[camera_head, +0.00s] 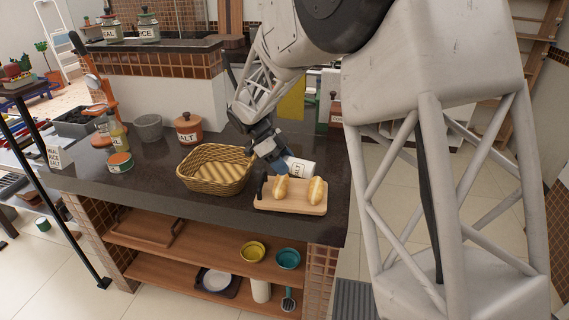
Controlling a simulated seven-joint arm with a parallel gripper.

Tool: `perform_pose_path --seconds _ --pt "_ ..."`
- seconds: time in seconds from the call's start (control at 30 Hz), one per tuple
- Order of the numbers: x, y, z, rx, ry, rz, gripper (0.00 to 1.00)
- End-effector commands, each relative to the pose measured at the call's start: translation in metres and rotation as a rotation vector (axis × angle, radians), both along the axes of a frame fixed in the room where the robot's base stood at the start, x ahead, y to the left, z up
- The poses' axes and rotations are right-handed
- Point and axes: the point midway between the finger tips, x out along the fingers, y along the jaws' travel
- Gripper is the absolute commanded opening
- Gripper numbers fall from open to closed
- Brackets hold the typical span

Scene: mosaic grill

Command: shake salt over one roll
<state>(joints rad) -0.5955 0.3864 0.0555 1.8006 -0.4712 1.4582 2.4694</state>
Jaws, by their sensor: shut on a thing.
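My gripper (275,158) is shut on a white cylindrical shaker (300,168) with blue lettering. The shaker is tilted almost onto its side, its far end pointing right, just above and behind the wooden board (291,208). Two bread rolls lie on the board: a left roll (280,190) and a right roll (316,190). The shaker's body is above the gap between the rolls, nearer the back edge of the board. A dark object (262,186) stands at the board's left end. I cannot see any salt on the rolls.
A brown pot marked SALT (187,128), a grey bowl (149,127), a tin (120,162) and a bottle (117,130) stand farther left. The counter's front edge is close to the board.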

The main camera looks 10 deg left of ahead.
Motion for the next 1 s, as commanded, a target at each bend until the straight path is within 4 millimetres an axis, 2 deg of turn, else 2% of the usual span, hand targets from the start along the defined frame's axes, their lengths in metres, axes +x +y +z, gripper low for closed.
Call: perform_pose_path --seconds 0.5,1.0 --pt "0.0001 0.0012 0.0046 -0.387 0.053 0.001 0.24" --pt "0.0001 0.001 0.0057 -0.46 0.064 0.0 0.24"
